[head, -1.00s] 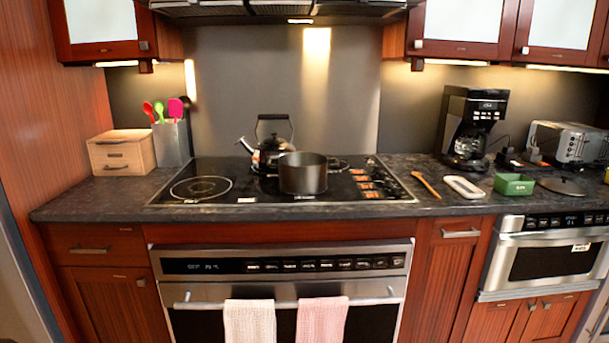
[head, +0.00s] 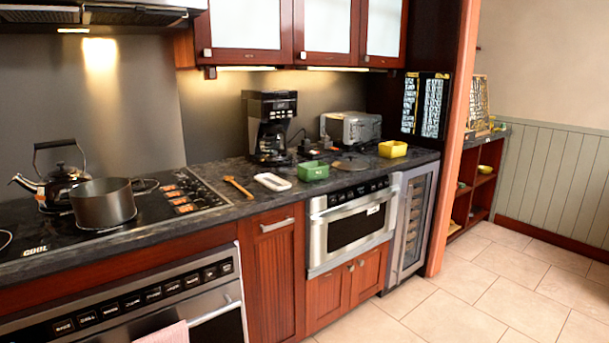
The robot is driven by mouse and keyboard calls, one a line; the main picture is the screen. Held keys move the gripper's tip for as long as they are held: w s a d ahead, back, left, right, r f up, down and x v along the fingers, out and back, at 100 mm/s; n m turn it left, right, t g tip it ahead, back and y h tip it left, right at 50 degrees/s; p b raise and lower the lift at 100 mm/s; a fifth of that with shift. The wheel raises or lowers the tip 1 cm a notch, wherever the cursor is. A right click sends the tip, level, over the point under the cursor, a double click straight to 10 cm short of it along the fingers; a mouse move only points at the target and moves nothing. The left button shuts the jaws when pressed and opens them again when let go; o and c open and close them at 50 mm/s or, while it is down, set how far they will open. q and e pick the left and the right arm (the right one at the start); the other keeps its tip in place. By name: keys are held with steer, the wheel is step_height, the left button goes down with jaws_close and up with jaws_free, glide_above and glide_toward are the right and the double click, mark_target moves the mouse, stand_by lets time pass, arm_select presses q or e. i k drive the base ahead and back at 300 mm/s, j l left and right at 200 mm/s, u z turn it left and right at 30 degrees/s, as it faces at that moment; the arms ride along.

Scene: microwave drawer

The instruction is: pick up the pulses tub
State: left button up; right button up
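A small green tub (head: 313,170) with a pale label on its front stands on the dark counter above the microwave drawer. A yellow tub (head: 392,149) stands farther right on the counter, near its right end. I cannot read a label on either one, so I cannot tell which is the pulses tub. Neither of my grippers is in view.
A white dish (head: 272,182) and a wooden spoon (head: 238,187) lie left of the green tub. A dark lid (head: 350,163) lies right of it. Behind stand a coffee maker (head: 270,128) and a toaster (head: 350,129). The tiled floor (head: 480,285) is clear at right.

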mark_target(315, 170)
steer(key=i+l, duration=0.2)
steer(key=i, duration=0.35)
steer(key=i+l, duration=0.2)
steer(key=i, duration=0.3)
steer(key=i+l+u, duration=0.1)
steer(key=i, duration=0.45)
steer(key=i+l, duration=0.3)
steer(key=i, duration=0.2)
